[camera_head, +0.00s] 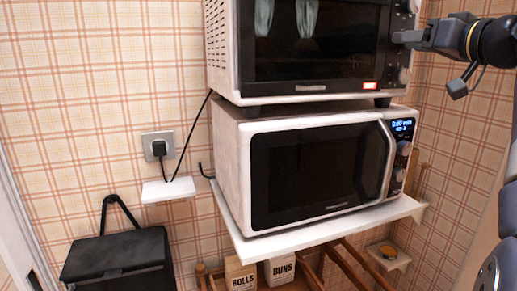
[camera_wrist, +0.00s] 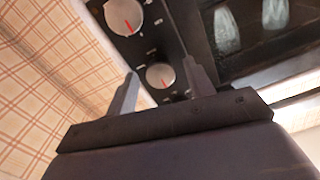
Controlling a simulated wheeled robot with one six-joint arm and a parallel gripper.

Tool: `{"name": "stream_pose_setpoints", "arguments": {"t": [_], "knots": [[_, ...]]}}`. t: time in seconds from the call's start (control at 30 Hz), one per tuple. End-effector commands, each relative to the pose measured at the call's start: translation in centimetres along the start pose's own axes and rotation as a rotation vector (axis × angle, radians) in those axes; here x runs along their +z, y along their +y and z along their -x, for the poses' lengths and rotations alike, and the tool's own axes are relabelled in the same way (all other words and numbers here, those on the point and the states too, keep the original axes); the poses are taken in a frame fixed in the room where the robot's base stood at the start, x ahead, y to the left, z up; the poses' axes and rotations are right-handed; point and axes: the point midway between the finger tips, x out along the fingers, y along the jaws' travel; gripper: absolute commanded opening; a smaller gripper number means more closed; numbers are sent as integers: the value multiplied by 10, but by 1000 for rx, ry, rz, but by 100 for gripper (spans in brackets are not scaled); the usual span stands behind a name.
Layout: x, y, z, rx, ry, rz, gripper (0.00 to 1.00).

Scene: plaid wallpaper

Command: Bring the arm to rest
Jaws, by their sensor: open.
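My gripper (camera_head: 428,62) is at the upper right of the head view, in front of the right side of the upper oven (camera_head: 222,50). One finger is near the oven's knob column, and the other hangs lower. In the wrist view my gripper (camera_wrist: 162,90) has its two fingers spread apart with nothing between them. Behind the fingers are the oven's dark control panel and two silver knobs, the lower knob (camera_wrist: 160,75) showing between the fingertips. I cannot tell whether a finger touches the panel.
A white microwave (camera_head: 228,165) with a lit display stands on a white shelf (camera_head: 330,228) below the oven. Boxes marked ROLLS (camera_head: 240,272) and BUNS (camera_head: 280,270) are underneath. A plug (camera_head: 158,148) sits in a wall socket.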

Motion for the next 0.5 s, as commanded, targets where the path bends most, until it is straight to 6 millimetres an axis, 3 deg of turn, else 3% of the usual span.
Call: {"name": "stream_pose_setpoints", "arguments": {"t": [0.5], "knots": [[0,1,9,4,0,4,50]]}}
